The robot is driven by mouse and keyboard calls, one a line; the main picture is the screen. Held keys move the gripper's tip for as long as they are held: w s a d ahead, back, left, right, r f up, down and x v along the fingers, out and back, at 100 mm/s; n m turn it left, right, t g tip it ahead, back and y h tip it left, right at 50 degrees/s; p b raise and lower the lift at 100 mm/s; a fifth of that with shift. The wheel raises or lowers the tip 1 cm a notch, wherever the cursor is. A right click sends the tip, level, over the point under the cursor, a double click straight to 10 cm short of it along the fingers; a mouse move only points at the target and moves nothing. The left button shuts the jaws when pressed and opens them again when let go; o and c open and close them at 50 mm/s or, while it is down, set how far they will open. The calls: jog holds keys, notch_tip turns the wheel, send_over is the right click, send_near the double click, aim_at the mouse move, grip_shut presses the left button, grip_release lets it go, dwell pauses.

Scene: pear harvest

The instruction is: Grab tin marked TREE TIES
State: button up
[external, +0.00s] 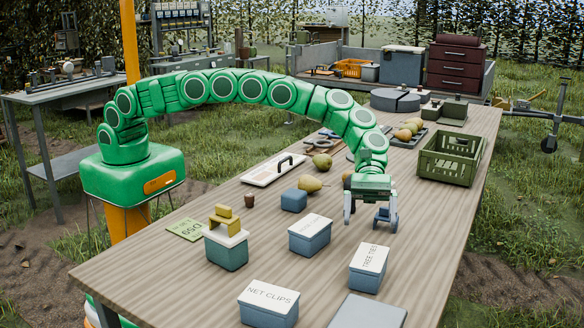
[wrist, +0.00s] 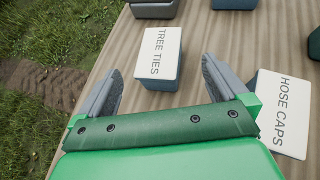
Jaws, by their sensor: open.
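The TREE TIES tin (external: 368,281) is a blue-grey box with a white labelled lid, standing near the table's front right. In the wrist view the TREE TIES tin (wrist: 160,57) lies ahead, between the lines of my two fingers, its label readable. My gripper (external: 369,222) is open and empty, over the table on the far side of the tin and apart from it. Both fingers of my gripper (wrist: 161,65) show in the wrist view, spread wider than the tin. Nothing hides the tin's lid.
A HOSE CAPS tin (wrist: 284,112) stands close by my right finger in the wrist view. A NET CLIPS tin (external: 268,310) and a teal tin with yellow blocks (external: 226,252) stand nearby. A flat grey object (external: 368,312) lies at the front. A green crate (external: 450,158) is at the right edge.

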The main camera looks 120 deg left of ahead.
aim_at(371, 255)
jog(key=shift+n, duration=0.3)
jog(key=shift+a+f+x, duration=0.1)
jog(key=shift+f+x, duration=0.05)
jog(key=shift+x, duration=1.2)
jog(key=shift+a+f+x, duration=0.15)
jog(key=shift+f+x, duration=0.05)
jog(key=shift+x, duration=1.15)
jog(key=shift+a+f+x, duration=0.1)
jog(key=shift+f+x, duration=0.05)
jog(key=shift+x, duration=1.2)
jog(key=shift+w, duration=0.15)
jog(key=c, duration=1.1)
